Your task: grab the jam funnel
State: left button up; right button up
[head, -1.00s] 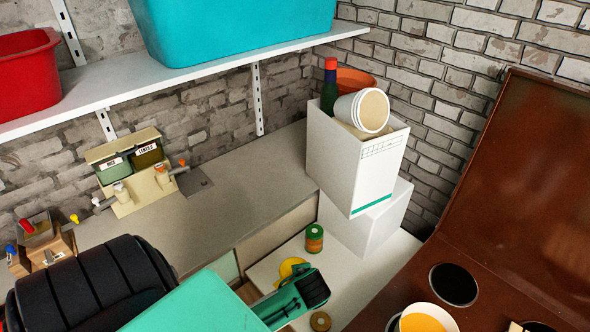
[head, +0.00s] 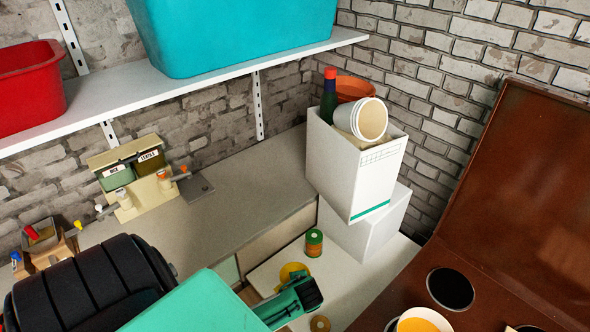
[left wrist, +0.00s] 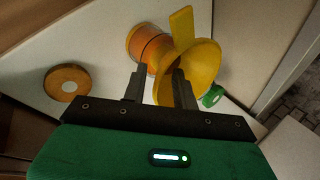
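The yellow jam funnel (head: 293,270) lies on the white lower surface in the head view, partly hidden behind my left gripper. In the left wrist view the funnel (left wrist: 203,62) shows its wide rim and a flat tab. My left gripper (left wrist: 159,88) is open there, its two dark fingers apart. The near edge of the funnel's rim shows between the fingers, close to the right one; I cannot tell whether they touch. In the head view my left gripper (head: 312,292) is seen from above and its fingertips are hard to make out. My right gripper is not in view.
An orange jar (left wrist: 148,45) is right beside the funnel in the wrist view. A white box (head: 355,165) of pots stands at the back.

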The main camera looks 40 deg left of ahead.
pick_arm(q)
jog(key=shift+c, duration=0.4)
grip_shut()
dwell(0.9)
